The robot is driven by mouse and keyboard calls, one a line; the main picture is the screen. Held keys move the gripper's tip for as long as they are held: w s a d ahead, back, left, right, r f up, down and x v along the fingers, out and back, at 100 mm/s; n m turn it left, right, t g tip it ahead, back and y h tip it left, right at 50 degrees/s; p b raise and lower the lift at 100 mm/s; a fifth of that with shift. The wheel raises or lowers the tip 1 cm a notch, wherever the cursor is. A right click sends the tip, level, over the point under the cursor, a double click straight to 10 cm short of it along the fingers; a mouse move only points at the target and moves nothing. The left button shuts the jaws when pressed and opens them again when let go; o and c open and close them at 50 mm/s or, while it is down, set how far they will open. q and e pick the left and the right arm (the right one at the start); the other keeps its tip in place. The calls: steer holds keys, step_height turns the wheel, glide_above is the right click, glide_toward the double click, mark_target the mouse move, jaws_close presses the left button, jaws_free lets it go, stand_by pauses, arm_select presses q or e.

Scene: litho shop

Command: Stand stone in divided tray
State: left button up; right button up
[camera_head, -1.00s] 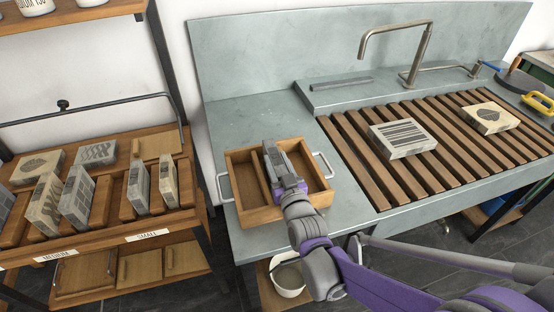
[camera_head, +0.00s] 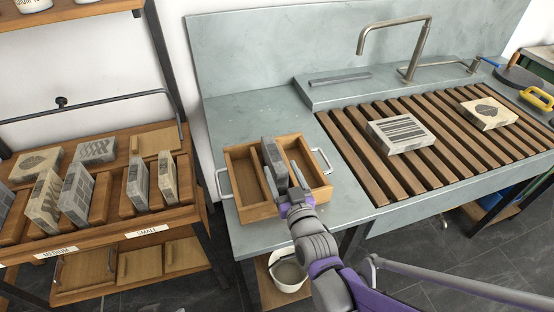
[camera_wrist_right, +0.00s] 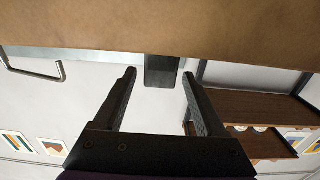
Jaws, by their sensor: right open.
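A grey stone (camera_head: 273,158) stands on edge in the wooden divided tray (camera_head: 253,214), beside a divider in its middle part. Its near lower part is hidden by my arm and the tray. My right gripper (camera_head: 295,190) is at the near end of the stone, over the tray's front side. In the right wrist view the fingers (camera_wrist_right: 158,80) are open, with the stone's dark end (camera_wrist_right: 162,70) showing between them and clear of both. The tray's brown wall (camera_wrist_right: 160,28) fills the top there. My left gripper is out of view.
The tray sits on the grey counter (camera_head: 238,122). At the right, two flat stones (camera_head: 400,135) (camera_head: 488,113) lie on the slatted sink rack (camera_head: 358,160). A rack of upright stones (camera_head: 75,195) stands at the left. A white bucket (camera_head: 288,277) is below the counter.

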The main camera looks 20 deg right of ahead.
steer(key=s, duration=0.6)
steer(key=shift+s, duration=0.3)
steer(key=shift+d, duration=0.1)
